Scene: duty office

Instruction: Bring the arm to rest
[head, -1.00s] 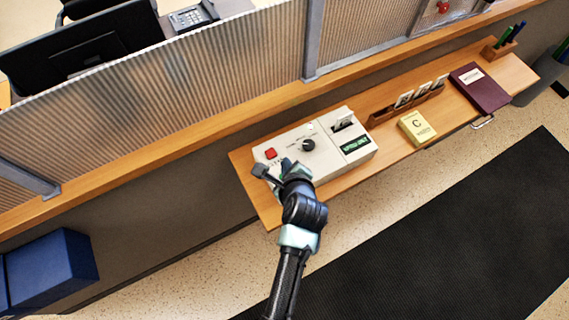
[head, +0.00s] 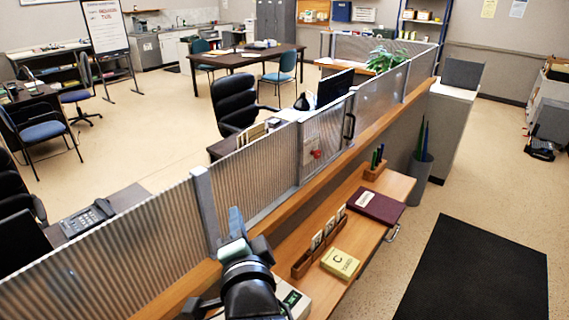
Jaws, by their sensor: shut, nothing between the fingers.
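My gripper (head: 237,222) is at the lower middle of the head view, on the end of my dark arm. Its fingers are together and empty, pointing up in the picture against the ribbed partition. It appears above the left end of the wooden counter shelf (head: 347,201); whether it touches the partition cannot be told. The pale control box (head: 295,301) on the shelf is mostly hidden behind my arm, with only its green display end showing.
The ribbed partition (head: 255,176) runs behind. Open floor and a black mat (head: 478,268) lie to the right.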

